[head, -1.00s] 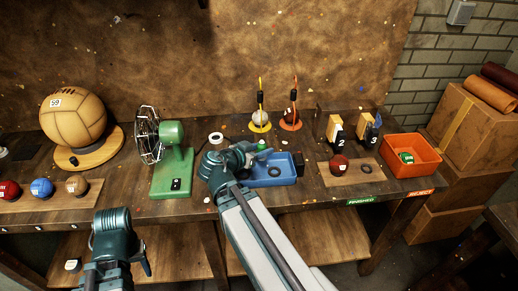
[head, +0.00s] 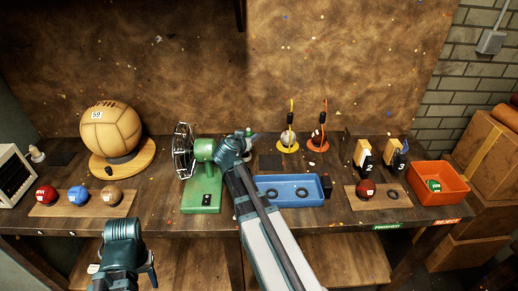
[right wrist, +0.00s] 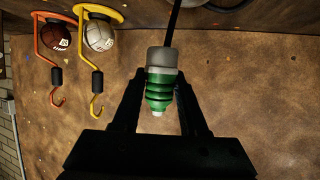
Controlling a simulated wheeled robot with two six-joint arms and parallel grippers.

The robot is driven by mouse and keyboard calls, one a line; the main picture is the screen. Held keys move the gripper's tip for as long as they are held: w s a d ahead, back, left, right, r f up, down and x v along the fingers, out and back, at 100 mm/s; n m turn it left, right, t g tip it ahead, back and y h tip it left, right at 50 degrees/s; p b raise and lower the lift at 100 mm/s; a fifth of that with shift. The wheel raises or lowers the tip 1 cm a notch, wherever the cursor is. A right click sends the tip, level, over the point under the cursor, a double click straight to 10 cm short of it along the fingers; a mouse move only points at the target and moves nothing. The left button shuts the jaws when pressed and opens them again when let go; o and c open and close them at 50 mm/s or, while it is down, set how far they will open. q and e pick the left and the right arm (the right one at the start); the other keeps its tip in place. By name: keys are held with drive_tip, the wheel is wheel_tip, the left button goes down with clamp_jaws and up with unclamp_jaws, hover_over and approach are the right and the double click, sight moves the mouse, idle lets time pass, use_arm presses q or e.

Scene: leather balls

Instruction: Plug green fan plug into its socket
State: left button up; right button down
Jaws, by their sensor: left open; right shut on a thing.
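The green fan (head: 203,175) with a wire cage stands on the table, left of my right arm. Its base carries a small black panel (head: 207,200). The green plug (right wrist: 160,92) has a ribbed green body, a grey collar and a pale tip; a black cable runs from its collar end. My right gripper (right wrist: 160,100) is shut on this plug, with one finger on each side. In the head view the right gripper (head: 246,140) is raised beside the fan's right side. My left gripper (head: 122,268) is open and empty in front of the table. I cannot clearly identify the plug's socket.
A blue tray (head: 322,192) with rings lies right of the fan. A large tan ball (head: 111,128) on a round stand and several small balls are at left. Two ball stands (head: 289,147) stand behind the tray. An orange bin (head: 462,190) is at right.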

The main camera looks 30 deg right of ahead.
drive_tip(key=shift+w+a+r+n+t, duration=0.15)
drive_tip(key=shift+w+n+t, duration=0.05)
drive_tip(key=shift+w, duration=0.45)
drive_tip(key=shift+w+a+r+n+t, duration=0.1)
drive_tip(key=shift+w+n+t, duration=0.1)
drive_tip(key=shift+w, duration=0.4)
drive_tip(key=shift+f, duration=0.1)
wheel_tip(320, 180, down, 6)
drive_tip(key=b, duration=0.5)
drive_tip(key=shift+r+b, duration=0.2)
drive_tip(key=shift+b, duration=0.15)
drive_tip(key=shift+f+b, duration=1.3)
drive_tip(key=shift+b, duration=0.05)
idle(0.4)
drive_tip(key=shift+c, duration=1.8)
unclamp_jaws()
